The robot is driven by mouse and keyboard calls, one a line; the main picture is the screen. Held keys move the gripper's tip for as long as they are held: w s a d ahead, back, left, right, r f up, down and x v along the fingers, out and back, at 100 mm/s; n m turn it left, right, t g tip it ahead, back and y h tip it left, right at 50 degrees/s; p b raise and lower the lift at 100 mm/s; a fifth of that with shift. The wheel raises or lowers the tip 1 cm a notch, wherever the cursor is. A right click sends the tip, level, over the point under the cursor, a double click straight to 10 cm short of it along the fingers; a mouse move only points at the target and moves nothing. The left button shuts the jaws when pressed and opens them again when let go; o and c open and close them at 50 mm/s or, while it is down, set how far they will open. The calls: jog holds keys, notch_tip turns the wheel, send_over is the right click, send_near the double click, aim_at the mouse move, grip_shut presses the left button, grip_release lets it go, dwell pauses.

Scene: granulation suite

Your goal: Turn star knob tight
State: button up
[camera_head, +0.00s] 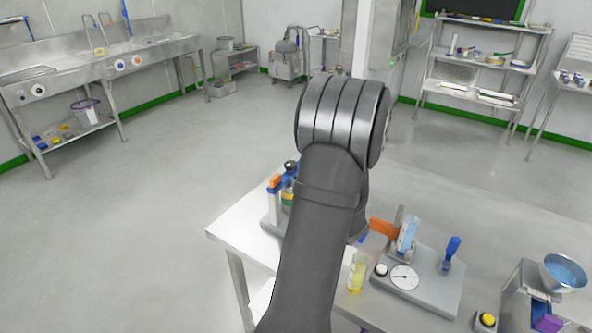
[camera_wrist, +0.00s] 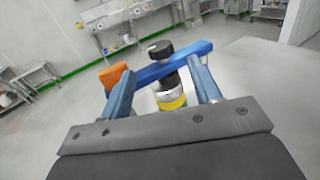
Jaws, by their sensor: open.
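A black star knob (camera_wrist: 160,49) sits on top of a blue clamp bar (camera_wrist: 185,60) in the wrist view. Below the bar stands a jar (camera_wrist: 170,98) with a dark top, a silver band and a yellow-green lower part. An orange piece (camera_wrist: 113,76) is at the left end of the bar. My gripper (camera_wrist: 161,68) is open, its two blue fingers apart to the left and right of the jar and knob. Contact cannot be told. In the head view the knob (camera_head: 290,167) and jar (camera_head: 288,196) show beside my arm, which hides my gripper.
The clamp stands near the far left edge of the steel table (camera_head: 232,232). To its right are a yellow bottle (camera_head: 356,275), a grey dial fixture (camera_head: 425,290) with a blue handle (camera_head: 450,252), and a metal bowl (camera_head: 563,273). The floor left of the table is clear.

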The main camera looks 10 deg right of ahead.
jog(key=v, duration=0.8)
jog(key=shift+s, duration=0.2)
jog(key=x, duration=1.7)
jog(key=shift+w, duration=0.25)
